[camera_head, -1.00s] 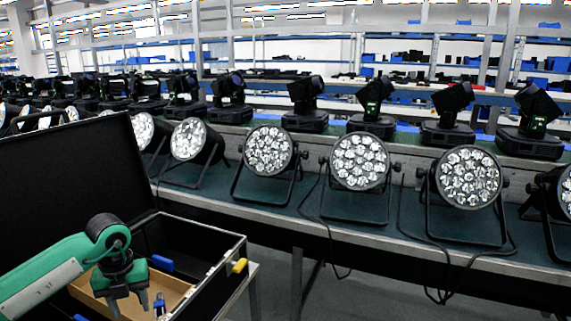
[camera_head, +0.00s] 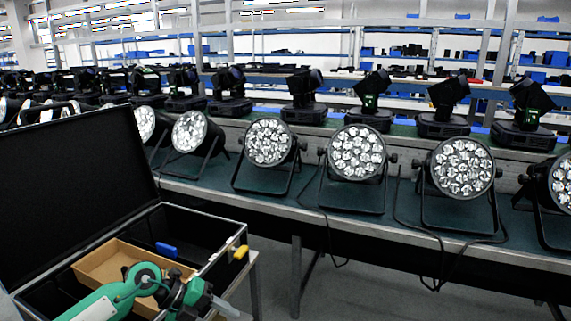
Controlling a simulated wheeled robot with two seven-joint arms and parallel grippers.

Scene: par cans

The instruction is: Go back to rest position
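My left arm comes in from the bottom left, with its green links low over the open black case (camera_head: 215,222). My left gripper (camera_head: 222,307) is at the bottom edge of the view, by the case's front right part, pointing right and down. Its fingers are small and partly cut off, so I cannot tell whether they are open or shut. No held object can be made out. My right gripper is not in view. A cardboard box (camera_head: 97,262) lies inside the case, partly hidden by my arm.
The case's lid (camera_head: 70,195) stands open at the left. Several par cans (camera_head: 357,152) stand in a row on the long green-topped bench (camera_head: 290,212), with moving-head lights (camera_head: 371,103) behind them. Cables hang off the bench front. The floor (camera_head: 390,285) at the lower right is clear.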

